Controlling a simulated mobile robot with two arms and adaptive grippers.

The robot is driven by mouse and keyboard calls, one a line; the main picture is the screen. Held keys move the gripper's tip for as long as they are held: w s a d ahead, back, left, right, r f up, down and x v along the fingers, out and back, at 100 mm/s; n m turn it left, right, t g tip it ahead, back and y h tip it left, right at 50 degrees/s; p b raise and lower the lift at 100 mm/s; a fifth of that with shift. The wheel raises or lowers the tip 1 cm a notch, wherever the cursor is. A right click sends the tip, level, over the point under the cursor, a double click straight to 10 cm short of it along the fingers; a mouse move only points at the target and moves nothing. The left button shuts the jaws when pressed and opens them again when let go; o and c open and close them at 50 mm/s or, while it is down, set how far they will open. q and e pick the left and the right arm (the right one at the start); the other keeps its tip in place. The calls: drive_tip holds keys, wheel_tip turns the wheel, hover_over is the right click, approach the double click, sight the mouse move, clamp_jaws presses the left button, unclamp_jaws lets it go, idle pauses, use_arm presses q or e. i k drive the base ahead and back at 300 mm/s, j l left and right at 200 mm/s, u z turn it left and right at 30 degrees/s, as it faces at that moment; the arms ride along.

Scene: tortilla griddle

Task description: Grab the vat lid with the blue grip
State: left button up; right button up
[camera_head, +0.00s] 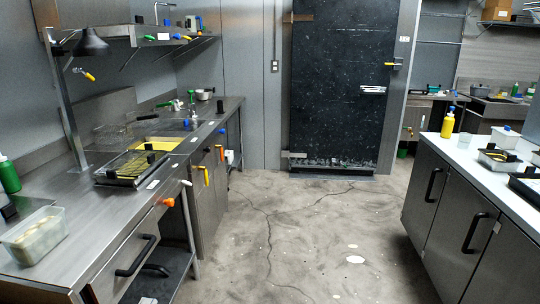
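A small blue piece (187,124) shows at the back of the left steel counter, beside the yellow-filled vat (158,144). It may be the blue grip of a vat lid, but it is too small to tell, and the lid's outline is not clear. A dark-rimmed tray or cover (128,170) with black pieces on it lies in front of the yellow vat. Neither of my grippers is in view.
The left counter (95,207) also holds a clear tub (35,236) and a green bottle (9,175). A white-topped counter (462,151) stands at right with a yellow bottle (448,123). The cracked floor (310,235) between them is clear.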

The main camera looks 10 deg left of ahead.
sight(187, 125)
drive_tip(key=i+l+u, duration=0.1)
drive_tip(key=i, duration=1.95)
drive_tip(key=i+l+u, duration=0.1)
drive_tip(key=i+u, duration=0.35)
drive_tip(key=i+l+u, duration=0.3)
drive_tip(key=i+u, duration=0.2)
drive_tip(key=i, duration=0.15)
